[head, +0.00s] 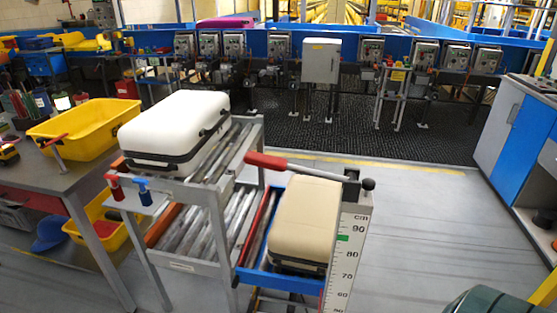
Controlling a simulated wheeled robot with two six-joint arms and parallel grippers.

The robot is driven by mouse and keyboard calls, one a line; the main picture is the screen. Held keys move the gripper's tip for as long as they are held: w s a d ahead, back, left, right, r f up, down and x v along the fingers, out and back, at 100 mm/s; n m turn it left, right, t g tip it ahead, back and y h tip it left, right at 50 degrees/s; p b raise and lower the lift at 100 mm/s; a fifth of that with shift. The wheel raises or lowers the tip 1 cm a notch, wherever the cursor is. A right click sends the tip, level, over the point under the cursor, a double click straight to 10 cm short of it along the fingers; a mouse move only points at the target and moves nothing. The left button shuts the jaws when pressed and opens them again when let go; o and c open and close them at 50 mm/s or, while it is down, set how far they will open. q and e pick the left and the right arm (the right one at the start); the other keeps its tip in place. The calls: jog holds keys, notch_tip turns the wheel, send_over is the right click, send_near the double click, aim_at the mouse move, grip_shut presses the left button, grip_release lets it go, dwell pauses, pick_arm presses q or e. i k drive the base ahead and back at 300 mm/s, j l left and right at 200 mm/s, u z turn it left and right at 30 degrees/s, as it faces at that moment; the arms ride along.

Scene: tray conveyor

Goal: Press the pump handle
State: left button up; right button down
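The pump handle (310,171) is a grey metal bar with a red grip at its left end. It lies nearly level, with the red end slightly higher in the picture, and reaches left from the top of a grey post (350,225). The post carries a cm scale, a green mark and a black knob. A blue lift platform (256,279) beside the post bears a cream case (303,222). Neither of my grippers shows in the head view, so whether they are open or shut is hidden.
A roller conveyor stand (203,192) with a white case (175,128) stands left of the lift. A grey table (55,178) with a yellow bin (88,128) is at far left. A blue-doored cabinet (532,130) is at right.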

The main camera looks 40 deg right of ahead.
aim_at(258, 159)
jog(key=z, duration=1.2)
